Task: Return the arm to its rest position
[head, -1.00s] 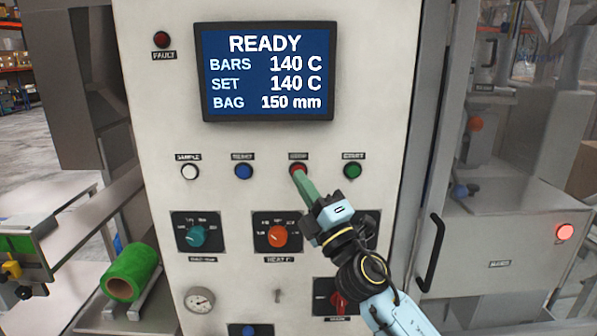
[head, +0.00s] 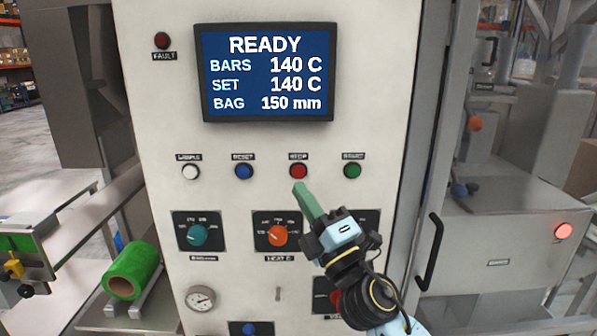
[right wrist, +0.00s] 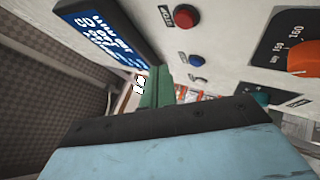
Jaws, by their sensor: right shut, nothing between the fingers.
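My right gripper (head: 299,187) is shut and empty, its green fingers together. In the head view its tip is just below the red STOP button (head: 298,171), and the button's face shows clear of it. The arm comes up from the lower right, in front of the panel. In the right wrist view the green fingers (right wrist: 158,85) point away past the panel, and the red button (right wrist: 187,38) stands apart from them. My left gripper is in neither view.
The white control panel (head: 225,225) carries a screen (head: 266,72) reading READY, a blue button (head: 244,171), a green button (head: 352,171), a teal knob (head: 196,236) and an orange knob (head: 278,236). A black door handle (head: 432,252) juts out at right. A green roll (head: 131,270) lies at lower left.

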